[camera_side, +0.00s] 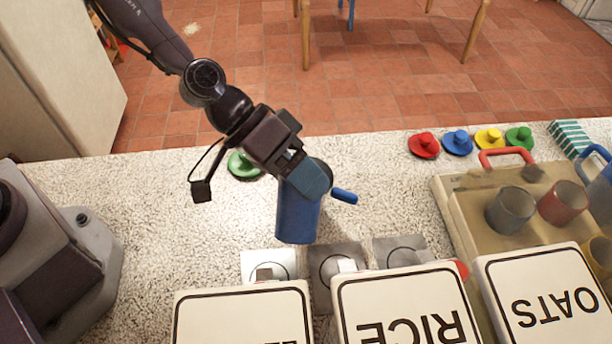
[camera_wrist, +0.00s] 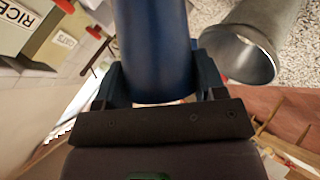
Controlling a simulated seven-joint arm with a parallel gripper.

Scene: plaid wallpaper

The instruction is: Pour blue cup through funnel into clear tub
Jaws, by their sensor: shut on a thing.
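My gripper (camera_side: 306,178) is shut on the blue cup (camera_side: 297,218) near its upper end. The cup looks about upright, with a blue handle (camera_side: 344,196) out to the right. I cannot tell whether its base touches the counter. In the wrist view the blue cup (camera_wrist: 155,45) stands between the two fingers of my gripper (camera_wrist: 158,82); its contents are hidden. I cannot make out the funnel or the clear tub for certain in either view.
Labelled boxes, RICE (camera_side: 405,310) and OATS (camera_side: 540,295), line the near edge. A tan tray (camera_side: 468,218) with several cups is at right. Coloured knobbed lids, such as the red one (camera_side: 424,145), lie behind. A grey open cylinder (camera_wrist: 243,50) shows in the wrist view.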

